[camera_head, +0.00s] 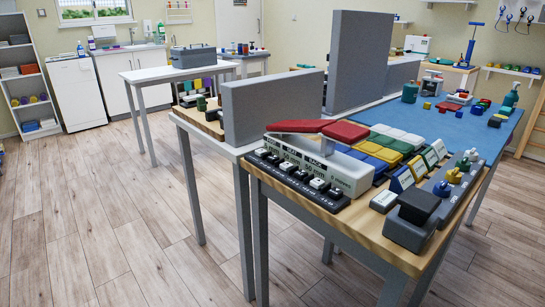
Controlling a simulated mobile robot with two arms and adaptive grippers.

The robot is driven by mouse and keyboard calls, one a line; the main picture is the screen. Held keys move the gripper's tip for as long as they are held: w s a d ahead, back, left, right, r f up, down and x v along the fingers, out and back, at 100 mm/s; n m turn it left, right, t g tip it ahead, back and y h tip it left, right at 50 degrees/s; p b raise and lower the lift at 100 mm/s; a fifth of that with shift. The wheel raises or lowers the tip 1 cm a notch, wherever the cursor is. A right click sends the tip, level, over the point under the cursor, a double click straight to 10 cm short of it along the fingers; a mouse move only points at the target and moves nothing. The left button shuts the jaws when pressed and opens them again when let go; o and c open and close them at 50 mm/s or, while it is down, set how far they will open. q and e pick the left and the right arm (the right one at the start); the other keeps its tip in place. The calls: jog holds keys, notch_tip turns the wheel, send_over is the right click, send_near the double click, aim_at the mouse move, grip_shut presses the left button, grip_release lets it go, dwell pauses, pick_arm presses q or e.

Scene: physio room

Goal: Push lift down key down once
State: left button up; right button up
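A small model couch with red padded sections (345,131) and a light grey body (342,171) stands at the near left part of the wooden table. A dark key strip (300,181) runs along its front, with several pale-topped keys in a row. Neither of my grippers shows in this view.
The wooden table (370,233) also bears colored blocks, label stands (401,179) and a grey-black device (411,219) at its near right corner. A blue mat (447,122) lies behind. Upright grey panels (273,105) stand behind the couch. The floor (128,217) at left is clear.

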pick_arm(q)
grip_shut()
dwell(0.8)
